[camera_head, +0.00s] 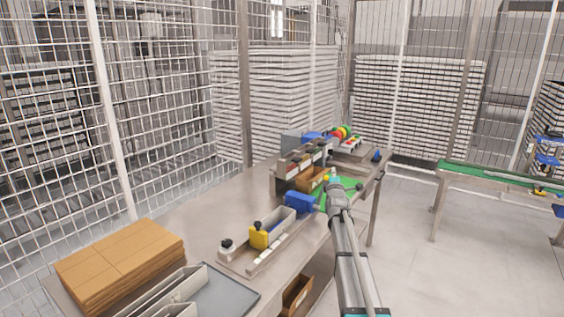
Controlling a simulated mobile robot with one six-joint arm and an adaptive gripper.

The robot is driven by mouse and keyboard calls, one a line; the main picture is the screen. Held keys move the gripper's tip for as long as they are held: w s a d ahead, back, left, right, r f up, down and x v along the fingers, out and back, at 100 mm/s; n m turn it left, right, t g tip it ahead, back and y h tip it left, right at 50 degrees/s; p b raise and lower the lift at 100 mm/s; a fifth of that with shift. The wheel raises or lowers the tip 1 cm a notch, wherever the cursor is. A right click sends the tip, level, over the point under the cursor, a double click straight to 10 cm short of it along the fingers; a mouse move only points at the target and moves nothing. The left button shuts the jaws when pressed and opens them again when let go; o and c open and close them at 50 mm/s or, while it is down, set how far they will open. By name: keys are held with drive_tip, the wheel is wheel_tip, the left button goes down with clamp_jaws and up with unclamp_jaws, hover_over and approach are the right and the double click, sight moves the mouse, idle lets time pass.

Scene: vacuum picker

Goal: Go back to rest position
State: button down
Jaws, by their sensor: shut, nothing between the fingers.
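My arm reaches up from the bottom right of the head view, over the right edge of the long grey workbench (195,222). The fingers are small and hard to make out against the clutter. A blue object (299,202) lies just left of the arm's end; I cannot tell if they touch.
A yellow block (259,236) sits by a grey holder on the bench. Brown cardboard (120,262) is stacked front left, beside a grey tray (228,290). Brown bins (311,179) stand farther back. Wire mesh fencing encloses the area. Open floor (425,270) lies right, before a green-topped table (480,174).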

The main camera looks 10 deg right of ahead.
drive_tip(key=s+a+f+m+g+y, duration=0.1)
drive_tip(key=s+a+f+m+g, duration=0.1)
drive_tip(key=s+a+f, duration=0.3)
drive_tip(key=s+a+f+m+g+y, duration=0.2)
drive_tip(key=s+a+f+m+g, duration=0.1)
drive_tip(key=s+a+f+g, duration=0.1)
drive_tip(key=s+a+f+m+g+y, duration=0.2)
drive_tip(key=s+a+f+m+g, duration=0.1)
drive_tip(key=s+a+f, duration=0.3)
drive_tip(key=shift+s+a+f+g+p, duration=0.25)
drive_tip(key=shift+s+a, duration=0.1)
drive_tip(key=shift+s, duration=0.15)
drive_tip(key=shift+s+a+f+g+p, duration=0.15)
drive_tip(key=shift+s+a+g, duration=0.15)
drive_tip(key=shift+s, duration=0.2)
drive_tip(key=s+a+f+m+g, duration=0.2)
drive_tip(key=s+a+g, duration=0.1)
drive_tip(key=s, duration=0.6)
drive_tip(key=s+a+f+m+g, duration=0.2)
drive_tip(key=s+a+m+g, duration=0.1)
drive_tip(key=s, duration=0.6)
drive_tip(key=s+a+f+m+g, duration=0.2)
drive_tip(key=s+m+g, duration=0.1)
drive_tip(key=s, duration=0.7)
drive_tip(key=shift+a+f+g+y, duration=0.15)
drive_tip(key=shift+a+g+y, duration=0.25)
drive_tip(key=shift+g, duration=0.15)
drive_tip(key=shift+w, duration=0.1)
